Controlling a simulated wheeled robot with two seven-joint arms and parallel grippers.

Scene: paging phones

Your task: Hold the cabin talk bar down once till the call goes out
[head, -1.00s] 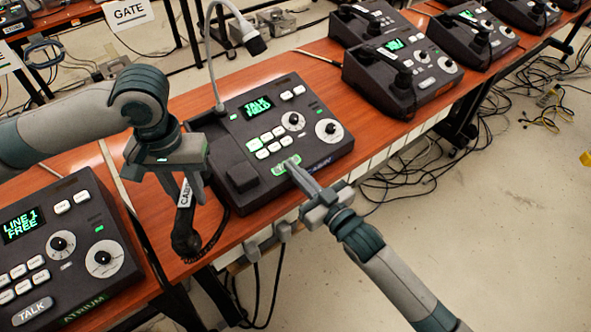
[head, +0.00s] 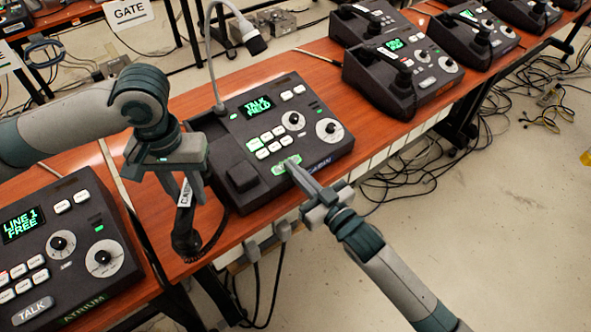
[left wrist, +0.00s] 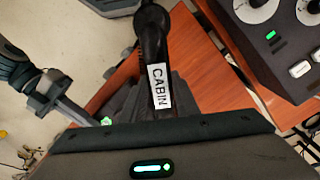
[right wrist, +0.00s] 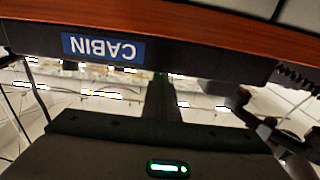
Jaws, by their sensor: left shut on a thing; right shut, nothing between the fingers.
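The cabin phone console (head: 235,150) stands on the wooden table, its green screen (head: 258,108) reading "TALK HELD". Its talk bar (head: 285,166) glows green near the front edge. My right gripper (head: 294,166) is shut and empty, its fingertips at the talk bar and partly covering it. In the right wrist view the blue CABIN label (right wrist: 103,48) shows, but the bar does not. My left gripper (head: 192,190) is shut on the black cabin handset (head: 186,236), which hangs tilted beside the console; its CABIN tag (left wrist: 158,86) shows in the left wrist view.
The atrium console (head: 62,245) is at the lower left, its screen reading "LINE 1 FREE". More consoles (head: 403,65) stand at the upper right. A gooseneck microphone (head: 252,40) rises behind the cabin console. Cables (head: 262,295) hang at the table's front edge.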

